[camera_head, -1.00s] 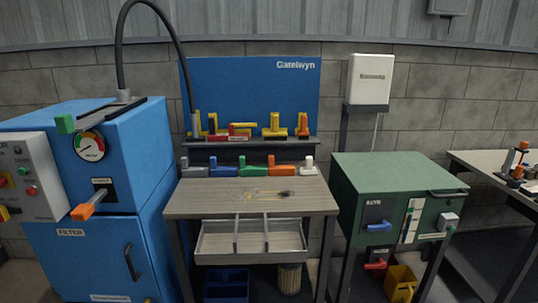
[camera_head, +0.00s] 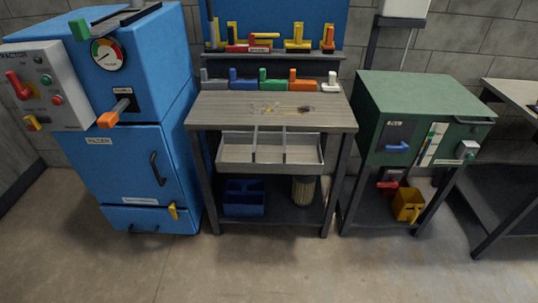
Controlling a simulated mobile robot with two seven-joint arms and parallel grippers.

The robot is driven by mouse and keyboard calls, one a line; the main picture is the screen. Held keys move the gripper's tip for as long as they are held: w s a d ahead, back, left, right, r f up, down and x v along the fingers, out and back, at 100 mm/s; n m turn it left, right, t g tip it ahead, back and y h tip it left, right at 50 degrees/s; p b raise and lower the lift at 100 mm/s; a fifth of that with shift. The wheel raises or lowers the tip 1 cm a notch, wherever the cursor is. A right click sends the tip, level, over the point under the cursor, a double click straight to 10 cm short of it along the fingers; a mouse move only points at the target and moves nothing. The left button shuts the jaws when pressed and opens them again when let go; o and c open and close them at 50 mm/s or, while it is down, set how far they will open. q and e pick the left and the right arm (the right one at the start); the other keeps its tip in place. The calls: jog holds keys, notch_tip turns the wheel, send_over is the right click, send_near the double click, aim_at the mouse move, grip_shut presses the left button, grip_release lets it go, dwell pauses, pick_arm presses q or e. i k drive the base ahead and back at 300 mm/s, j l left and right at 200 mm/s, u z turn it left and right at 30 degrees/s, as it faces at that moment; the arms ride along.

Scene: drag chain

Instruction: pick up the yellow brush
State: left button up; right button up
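A thin yellow item with a dark right end (camera_head: 300,109), which looks like the yellow brush, lies flat on the wooden top of the workbench (camera_head: 225,115). Faint, clear-looking pieces lie just left of it and are too small to make out. Neither of my grippers is in view.
A grey divided tray (camera_head: 235,152) sits under the bench's front edge. Coloured blocks, including a green one (camera_head: 272,82), line the bench's back. A blue filter cabinet (camera_head: 120,165) stands left and a green cabinet (camera_head: 425,105) right. The floor (camera_head: 270,265) in front is clear.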

aim_at(298, 48)
jog(key=i+l+u, duration=0.15)
jog(key=i+l, duration=0.25)
jog(key=l, duration=0.15)
jog(key=u, duration=1.15)
